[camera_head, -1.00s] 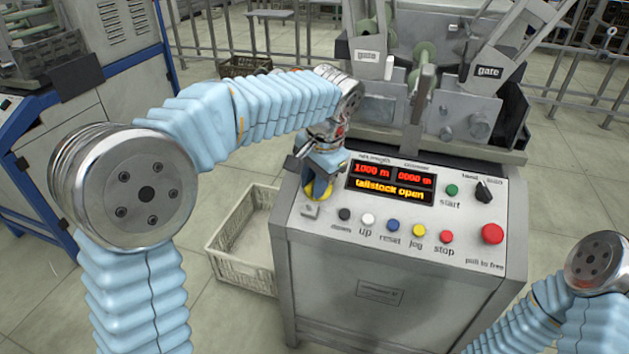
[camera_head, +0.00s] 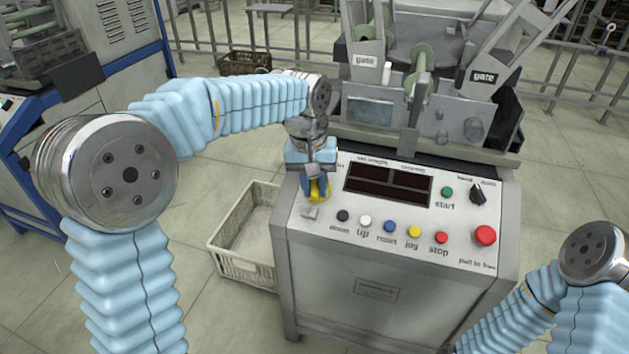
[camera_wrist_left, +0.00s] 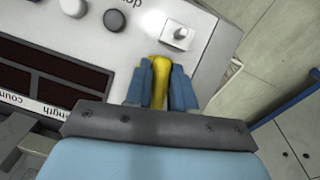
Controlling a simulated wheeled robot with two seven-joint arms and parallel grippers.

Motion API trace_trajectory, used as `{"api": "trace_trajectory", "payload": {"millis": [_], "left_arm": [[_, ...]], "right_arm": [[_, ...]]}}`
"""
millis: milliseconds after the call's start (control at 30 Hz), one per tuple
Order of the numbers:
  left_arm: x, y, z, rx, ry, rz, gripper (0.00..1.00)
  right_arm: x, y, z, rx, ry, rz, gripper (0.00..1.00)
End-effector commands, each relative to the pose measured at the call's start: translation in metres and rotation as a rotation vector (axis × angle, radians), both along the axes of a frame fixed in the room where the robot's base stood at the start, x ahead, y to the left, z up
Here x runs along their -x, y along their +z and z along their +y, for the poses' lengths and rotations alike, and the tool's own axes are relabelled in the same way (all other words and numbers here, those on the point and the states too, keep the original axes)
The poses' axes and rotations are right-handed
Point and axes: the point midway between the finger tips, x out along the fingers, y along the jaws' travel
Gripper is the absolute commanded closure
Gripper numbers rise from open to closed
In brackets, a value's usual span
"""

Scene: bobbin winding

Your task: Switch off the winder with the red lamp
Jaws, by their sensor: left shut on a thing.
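The winder (camera_head: 380,290) stands in front of me, its panel facing me. Its display (camera_head: 388,186) is dark. No lit red lamp shows on it in these views. My left gripper (camera_head: 318,192) is at the panel's left end, shut on a yellow switch handle (camera_head: 322,186). In the left wrist view the blue fingers (camera_wrist_left: 161,90) close on both sides of the yellow handle (camera_wrist_left: 160,72). The switch's base is hidden by the gripper. My right gripper is out of view; only part of its arm shows at lower right.
The panel carries a green start button (camera_head: 447,192), a row of several small buttons and a large red knob (camera_head: 485,235). A small light toggle (camera_head: 310,212) sits close to the left gripper. A beige crate (camera_head: 240,262) stands on the floor left of the winder.

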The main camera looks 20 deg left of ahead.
Motion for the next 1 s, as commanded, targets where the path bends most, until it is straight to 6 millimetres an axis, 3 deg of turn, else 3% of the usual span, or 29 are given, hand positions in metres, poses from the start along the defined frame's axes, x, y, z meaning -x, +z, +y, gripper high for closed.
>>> {"api": "trace_trajectory", "payload": {"millis": [433, 1000], "left_arm": [[-0.0008, 0.0012, -0.0007, 0.115, 0.247, 0.001, 1.00], [-0.0011, 0.0013, -0.0009, 0.142, 0.302, 0.000, 1.00]], "right_arm": [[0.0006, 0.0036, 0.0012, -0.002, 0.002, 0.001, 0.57], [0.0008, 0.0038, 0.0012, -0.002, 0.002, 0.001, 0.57]]}}
